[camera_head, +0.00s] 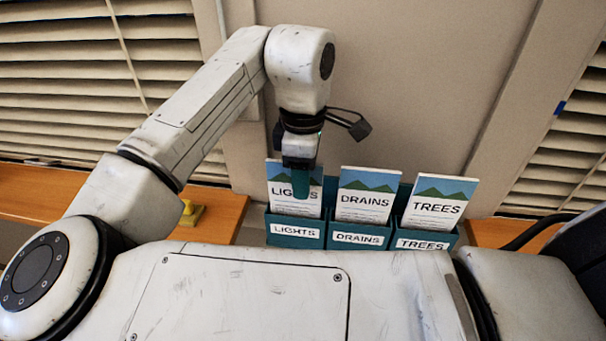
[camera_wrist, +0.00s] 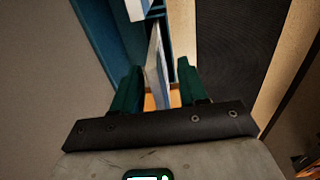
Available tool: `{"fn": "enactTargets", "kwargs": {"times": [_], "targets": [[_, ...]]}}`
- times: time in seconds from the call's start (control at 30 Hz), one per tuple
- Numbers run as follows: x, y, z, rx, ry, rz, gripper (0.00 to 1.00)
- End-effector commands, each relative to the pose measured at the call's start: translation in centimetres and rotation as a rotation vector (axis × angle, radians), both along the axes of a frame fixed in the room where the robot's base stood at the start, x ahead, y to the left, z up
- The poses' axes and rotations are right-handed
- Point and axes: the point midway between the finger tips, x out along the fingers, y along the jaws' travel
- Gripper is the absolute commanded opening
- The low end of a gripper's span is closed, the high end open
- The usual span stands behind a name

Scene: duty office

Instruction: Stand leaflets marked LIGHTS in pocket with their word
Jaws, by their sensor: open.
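A leaflet marked LIGHTS (camera_head: 283,205) stands upright in the left pocket of a teal holder, and that pocket's label (camera_head: 297,231) also reads LIGHTS. My gripper (camera_head: 300,186) points down at the top of this leaflet and covers part of its word. In the wrist view my gripper's green fingers (camera_wrist: 158,68) are apart, with a thin white leaflet (camera_wrist: 152,80) edge-on between them. I cannot tell whether either finger touches it. The teal holder (camera_wrist: 97,35) also shows in the wrist view.
A DRAINS leaflet (camera_head: 363,204) stands in the middle pocket and a TREES leaflet (camera_head: 435,207) in the right pocket, each above a matching label. A yellow object (camera_head: 189,212) sits on the wooden surface (camera_head: 222,208) at left. A wall with blinds is behind.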

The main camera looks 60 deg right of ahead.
Motion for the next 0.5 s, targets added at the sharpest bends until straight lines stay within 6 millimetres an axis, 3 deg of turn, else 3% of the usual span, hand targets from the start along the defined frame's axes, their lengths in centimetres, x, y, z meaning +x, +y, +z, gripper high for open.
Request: {"fn": "enactTargets", "kwargs": {"times": [0.17, 0.5], "targets": [[0.0, -0.1, 1.7, -0.002, -0.002, -0.001, 0.42], [0.0, -0.1, 8.1, 0.000, -0.002, -0.001, 0.42]]}}
